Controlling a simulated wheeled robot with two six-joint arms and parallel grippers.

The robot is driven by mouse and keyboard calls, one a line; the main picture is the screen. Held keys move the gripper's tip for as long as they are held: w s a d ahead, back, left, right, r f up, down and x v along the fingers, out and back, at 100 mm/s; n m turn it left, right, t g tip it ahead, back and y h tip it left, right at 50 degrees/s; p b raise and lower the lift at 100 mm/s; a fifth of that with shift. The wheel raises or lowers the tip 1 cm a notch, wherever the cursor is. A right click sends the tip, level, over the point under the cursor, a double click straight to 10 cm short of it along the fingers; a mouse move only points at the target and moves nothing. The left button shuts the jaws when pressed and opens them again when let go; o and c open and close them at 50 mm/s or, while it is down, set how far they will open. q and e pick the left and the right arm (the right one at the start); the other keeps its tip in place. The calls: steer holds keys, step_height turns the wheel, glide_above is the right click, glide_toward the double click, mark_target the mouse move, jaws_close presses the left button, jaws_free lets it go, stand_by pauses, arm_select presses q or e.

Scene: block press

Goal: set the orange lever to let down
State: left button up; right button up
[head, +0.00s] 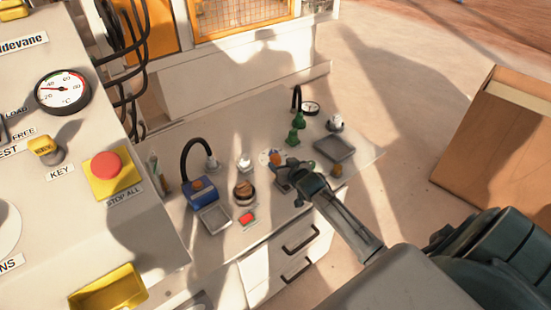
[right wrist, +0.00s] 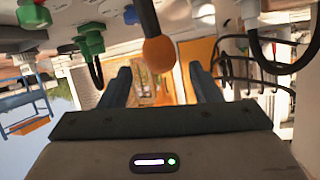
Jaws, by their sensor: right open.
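The orange lever shows in the right wrist view as an orange ball knob (right wrist: 159,53) on a dark rod; that picture looks upside down. In the head view its orange knob (head: 277,158) stands over a pale round plate on the bench, partly hidden by my gripper. My right gripper (head: 291,184) is open and empty, just in front of the knob. In the right wrist view the knob lies between the lines of the two fingers, near their tips; contact cannot be told. My left gripper is not in view.
Green valves (head: 296,130) and a small gauge (head: 310,108) stand behind the lever. A grey tray (head: 334,149) lies to its right. A brown knob (head: 244,191), a red button (head: 246,218) and a blue fitting (head: 200,190) are to its left. Drawer handles (head: 300,238) are below.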

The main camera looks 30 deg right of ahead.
mark_target(278, 161)
steer(key=shift+x, duration=3)
jaws_close()
